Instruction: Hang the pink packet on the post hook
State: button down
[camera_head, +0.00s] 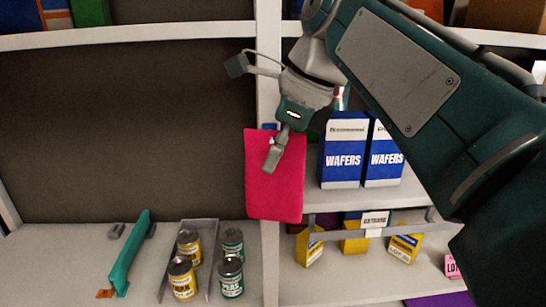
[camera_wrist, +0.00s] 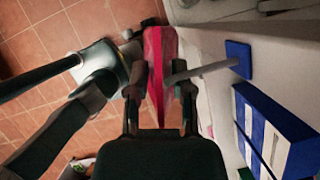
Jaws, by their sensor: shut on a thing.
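The pink packet (camera_head: 262,200) hangs flat and upright in front of the white shelf post (camera_head: 268,85). My gripper (camera_head: 271,160) is shut on its upper part. In the wrist view the packet (camera_wrist: 158,45) shows edge-on between the two fingers of my gripper (camera_wrist: 161,95). The post hook is a grey rod (camera_wrist: 205,70) on a blue square base (camera_wrist: 239,58). Its free end reaches the right finger, beside the packet. I cannot tell whether it passes through the packet. In the head view only a bit of the blue base (camera_head: 268,127) shows above the packet.
Blue-and-white wafer boxes (camera_head: 343,150) stand on the shelf right of the packet. Yellow boxes (camera_head: 404,247) stand below them. Several cans (camera_head: 183,278) and a green divider (camera_head: 132,255) are on the lower left shelf. The dark back panel (camera_head: 120,130) at left has free room before it.

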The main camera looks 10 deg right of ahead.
jog(key=shift+w+a, duration=0.1)
jog(key=shift+w, duration=0.65)
jog(key=shift+w+f, duration=0.45)
jog(key=shift+f, duration=0.2)
jog(key=shift+c, duration=2.1)
grip_release()
jog(key=shift+w, duration=0.15)
jog(key=shift+r, duration=0.1)
